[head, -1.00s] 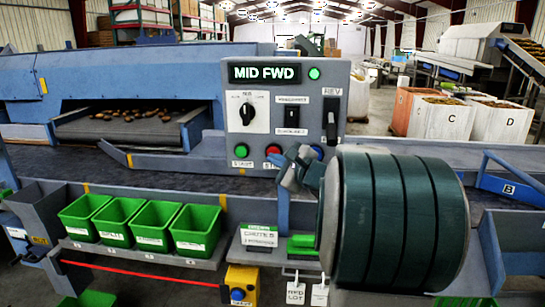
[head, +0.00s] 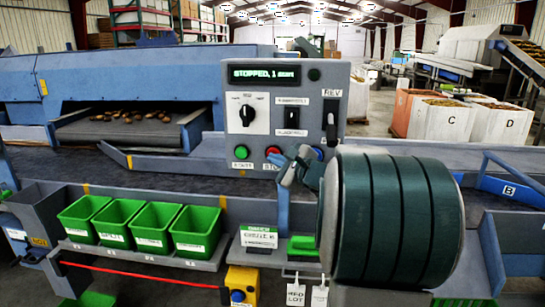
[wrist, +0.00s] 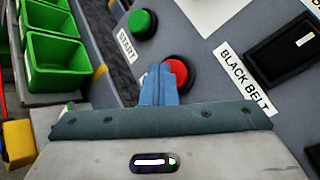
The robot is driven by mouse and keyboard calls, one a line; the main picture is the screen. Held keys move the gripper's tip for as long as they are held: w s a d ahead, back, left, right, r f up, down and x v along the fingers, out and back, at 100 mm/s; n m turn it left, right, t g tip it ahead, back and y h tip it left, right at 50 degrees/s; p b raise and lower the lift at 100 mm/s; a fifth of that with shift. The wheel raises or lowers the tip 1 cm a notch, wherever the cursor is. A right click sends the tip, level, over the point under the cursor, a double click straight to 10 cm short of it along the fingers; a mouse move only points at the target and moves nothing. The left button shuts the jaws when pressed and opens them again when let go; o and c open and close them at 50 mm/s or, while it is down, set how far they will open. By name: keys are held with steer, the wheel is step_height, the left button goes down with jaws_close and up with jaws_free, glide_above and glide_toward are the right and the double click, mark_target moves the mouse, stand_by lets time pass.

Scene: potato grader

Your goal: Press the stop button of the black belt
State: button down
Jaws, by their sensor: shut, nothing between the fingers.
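The control panel (head: 240,75) stands upright at the middle of the head view. Its display (head: 265,74) reads STOPPED with more small text, and the lamp (head: 314,74) beside it is dark. The red stop button (head: 272,152) sits between the green START button (head: 241,152) and a blue button. In the wrist view, the red button (wrist: 183,66) is partly covered by my shut, empty gripper (wrist: 163,76). The fingertips overlap its lower left side; I cannot tell whether they touch it. A BLACK BELT label (wrist: 245,82) is beside a black switch (wrist: 287,48).
My dark green arm link fills the lower right of the head view. Green bins (head: 145,225) stand in a row at the lower left. Potatoes (head: 140,116) lie on the belt behind.

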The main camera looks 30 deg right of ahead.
steer(key=shift+w, duration=0.1)
stand_by(0.5)
steer(key=shift+s+a+b, duration=0.45)
steer(key=shift+s+b, duration=0.15)
steer(key=shift+s, duration=0.15)
steer(key=s+a+b, duration=0.1)
steer(key=s, duration=0.1)
steer(key=s+a+b, duration=0.1)
steer(key=s, duration=0.1)
steer(key=shift+a, duration=0.4)
